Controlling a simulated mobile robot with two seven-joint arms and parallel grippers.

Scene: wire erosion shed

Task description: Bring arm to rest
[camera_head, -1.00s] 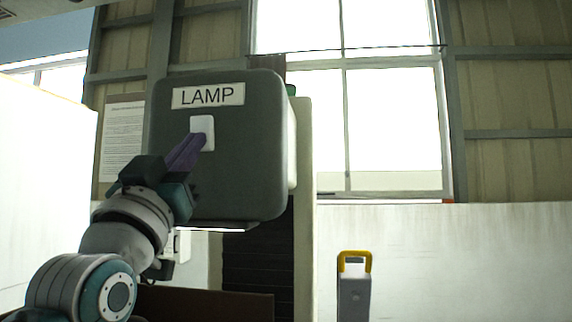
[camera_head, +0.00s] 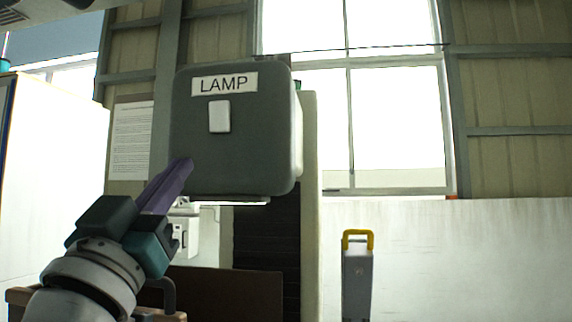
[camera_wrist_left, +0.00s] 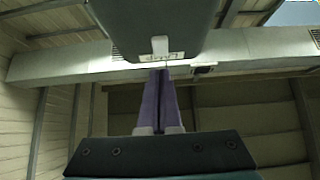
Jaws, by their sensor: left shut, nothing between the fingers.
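My left gripper (camera_head: 184,166) has purple fingers pressed together with nothing between them. In the head view it points up and to the right, below and left of the white switch (camera_head: 219,116) on a dark grey box (camera_head: 250,150) labelled LAMP. The fingertips overlap the box's lower left edge in the picture and are clear of the switch. In the left wrist view the shut fingers (camera_wrist_left: 161,75) point up toward the underside of the box (camera_wrist_left: 155,25), with the switch (camera_wrist_left: 160,45) just beyond their tips. My right gripper is not in view.
A grey post with a yellow handle (camera_head: 358,240) stands right of centre. A white panel (camera_head: 50,180) fills the left side. A printed sheet (camera_head: 132,140) hangs on the wall behind. A low brown panel (camera_head: 230,295) lies below the box. Bright windows (camera_head: 395,120) are behind.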

